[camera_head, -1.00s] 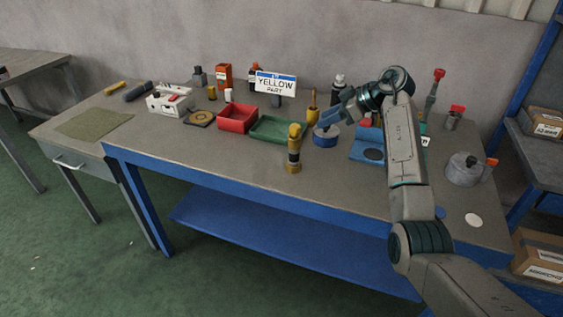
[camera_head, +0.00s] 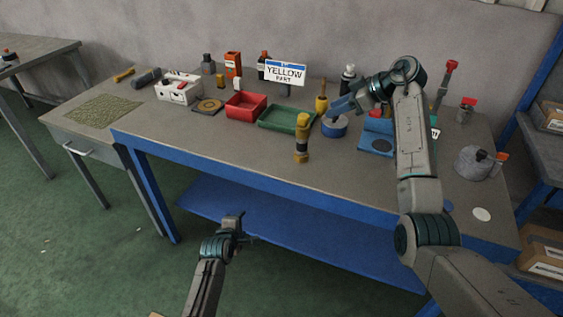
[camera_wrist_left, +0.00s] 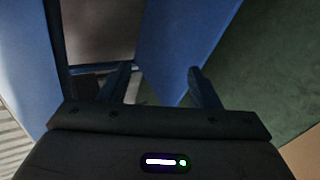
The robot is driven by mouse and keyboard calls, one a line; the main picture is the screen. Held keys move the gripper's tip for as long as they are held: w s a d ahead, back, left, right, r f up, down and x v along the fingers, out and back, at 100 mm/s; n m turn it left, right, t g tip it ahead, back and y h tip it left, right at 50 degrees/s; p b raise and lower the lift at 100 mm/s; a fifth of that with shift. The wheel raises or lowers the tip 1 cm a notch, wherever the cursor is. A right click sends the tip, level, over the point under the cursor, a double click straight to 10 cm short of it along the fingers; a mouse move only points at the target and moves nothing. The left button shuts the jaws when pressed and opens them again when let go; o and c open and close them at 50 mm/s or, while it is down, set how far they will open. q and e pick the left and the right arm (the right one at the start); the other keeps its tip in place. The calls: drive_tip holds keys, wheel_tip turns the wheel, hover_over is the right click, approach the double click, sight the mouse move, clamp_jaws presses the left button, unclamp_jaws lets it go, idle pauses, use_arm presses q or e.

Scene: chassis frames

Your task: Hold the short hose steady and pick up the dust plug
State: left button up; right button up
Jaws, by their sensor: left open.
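A short upright piece with a yellow top, a dark band and a brass-coloured base (camera_head: 302,138) stands near the table's front edge; I cannot tell whether it is the short hose with its dust plug. My left gripper (camera_head: 238,226) is open and empty, low in front of the table and below its top. Its two dark fingers also show apart in the left wrist view (camera_wrist_left: 160,82). My right gripper (camera_head: 343,106) reaches over the table with its fingertips at a round blue container (camera_head: 334,127); whether it grips anything is unclear.
A red bin (camera_head: 245,106) and a green tray (camera_head: 287,117) stand behind the yellow-topped piece, with a "YELLOW PART" sign (camera_head: 285,72) further back. The blue front rail (camera_head: 270,182) and lower shelf (camera_head: 255,222) lie near my left gripper.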

use_arm(q)
drive_tip(key=w+r+n+t, duration=0.1)
drive_tip(key=w+r, duration=0.1)
drive_tip(key=r, duration=0.4)
drive_tip(key=w+d+r+n+t, duration=0.1)
drive_tip(key=r+n, duration=0.1)
drive_tip(key=r, duration=0.4)
drive_tip(key=w+d+r+n+t+h, duration=0.1)
drive_tip(key=w+r+n, duration=0.1)
drive_tip(key=r, duration=0.5)
drive_tip(key=shift+w+d, duration=0.15)
drive_tip(key=shift+w, duration=0.15)
drive_tip(key=n+h, duration=0.6)
approach(299, 144)
drive_tip(key=shift+w+a+f+t, duration=0.15)
drive_tip(key=shift+w+f+t, duration=0.1)
drive_tip(key=shift+f, duration=0.25)
drive_tip(key=shift+w+a+f+t, duration=0.2)
drive_tip(key=shift+w+f, duration=0.1)
drive_tip(key=shift+f, duration=0.15)
drive_tip(key=shift+d+r+n+h, duration=0.25)
drive_tip(key=shift+d+n+h, duration=0.05)
drive_tip(key=shift+d+h, duration=0.2)
drive_tip(key=shift+w+d+r, duration=0.1)
drive_tip(key=shift+w+d, duration=0.25)
drive_tip(key=shift+w, duration=0.1)
drive_tip(key=x, duration=0.9)
drive_tip(key=shift+w+d, duration=0.2)
drive_tip(key=shift+w, duration=0.15)
drive_tip(key=c, duration=1.2)
